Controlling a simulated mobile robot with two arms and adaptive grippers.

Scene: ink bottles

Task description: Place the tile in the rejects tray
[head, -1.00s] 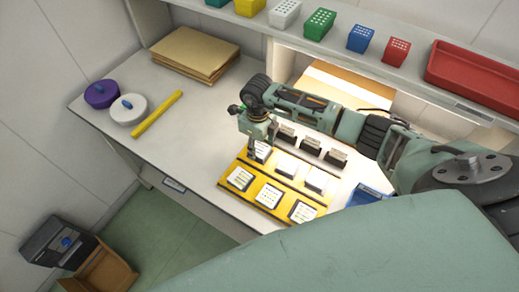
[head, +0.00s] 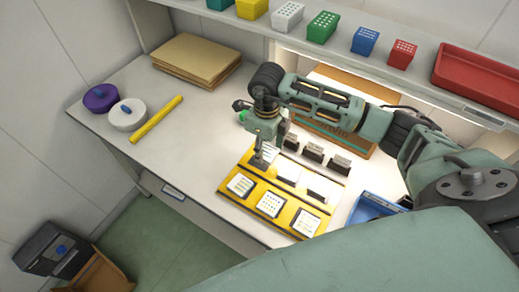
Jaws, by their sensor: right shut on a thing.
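My right gripper (head: 262,160) points down over the left end of the back row of a yellow rack (head: 252,196). It is shut on a small pale tile (head: 269,153), which it largely hides; I cannot tell whether the tile is clear of the rack. Other white tiles lie in the rack, among them a dotted front-row one (head: 270,203) and a plainer one (head: 288,172). A red tray (head: 478,78) lies on the shelf at the upper right, and a blue tray (head: 374,207) sits on the bench at the right. No readable label shows which is for rejects. My left gripper is out of view.
Several dark-and-white blocks (head: 313,153) stand behind the rack. Purple (head: 100,97) and white (head: 127,115) round items, a yellow bar (head: 156,121) and brown folders (head: 196,60) lie left. Coloured boxes (head: 322,27) line the shelf. The bench left of the rack is clear.

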